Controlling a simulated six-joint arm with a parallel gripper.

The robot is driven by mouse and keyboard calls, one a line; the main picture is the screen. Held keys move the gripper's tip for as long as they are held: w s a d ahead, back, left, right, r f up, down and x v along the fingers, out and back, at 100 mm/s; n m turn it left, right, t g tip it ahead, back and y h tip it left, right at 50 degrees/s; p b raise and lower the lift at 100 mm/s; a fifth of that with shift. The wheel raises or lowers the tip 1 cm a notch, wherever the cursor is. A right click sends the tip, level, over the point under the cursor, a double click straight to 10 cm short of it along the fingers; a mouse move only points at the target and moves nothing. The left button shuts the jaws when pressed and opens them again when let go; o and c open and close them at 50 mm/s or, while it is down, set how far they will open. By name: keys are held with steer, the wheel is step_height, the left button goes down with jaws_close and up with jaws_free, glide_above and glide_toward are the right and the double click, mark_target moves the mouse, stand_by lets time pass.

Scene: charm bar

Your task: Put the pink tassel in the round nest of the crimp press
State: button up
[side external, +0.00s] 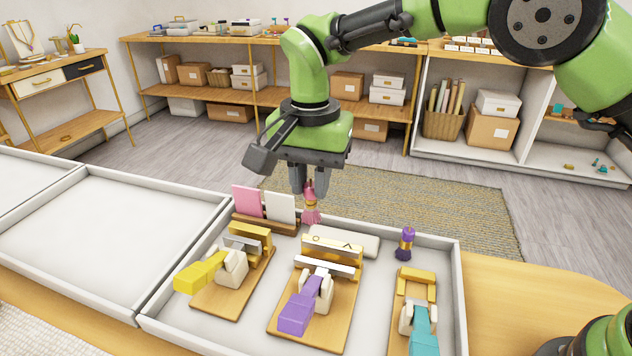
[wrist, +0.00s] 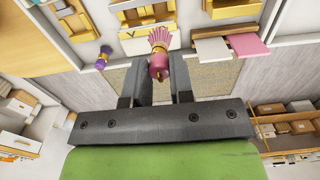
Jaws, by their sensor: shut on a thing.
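My gripper (side external: 310,188) is shut on the pink tassel (side external: 310,208), holding it near its top end above the back edge of the tray (side external: 452,300). In the wrist view the pink tassel (wrist: 159,50) sits between the fingers (wrist: 157,84), its fringe pointing away from my gripper. The purple-handled crimp press (side external: 312,300) stands in the middle of the tray, in front of the tassel. Its brass block (side external: 332,249) carries small round and V-shaped marks; the V also shows in the wrist view (wrist: 131,34). The round nest is too small to make out clearly.
A yellow-handled press (side external: 203,273) stands left and a teal-handled press (side external: 421,330) right. A purple tassel (side external: 405,243) stands at the back right. Pink (side external: 247,202) and white (side external: 280,208) cards stand at the back left, close to the held tassel. An empty tray (side external: 105,235) lies left.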

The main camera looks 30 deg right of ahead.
steer(key=shift+f, duration=0.1)
glide_toward(311, 236)
steer(key=shift+s+a+f, duration=0.3)
steer(key=shift+s+f, duration=0.15)
steer(key=shift+s, duration=0.2)
steer(key=shift+s+a+f, duration=0.3)
steer(key=shift+s+f, duration=0.1)
steer(key=shift+s, duration=0.2)
steer(key=shift+f, duration=2.75)
stand_by(2.1)
steer(key=o, duration=0.9)
steer(key=shift+r, duration=0.1)
step_height(311, 236, up, 10)
steer(key=shift+f, duration=0.1)
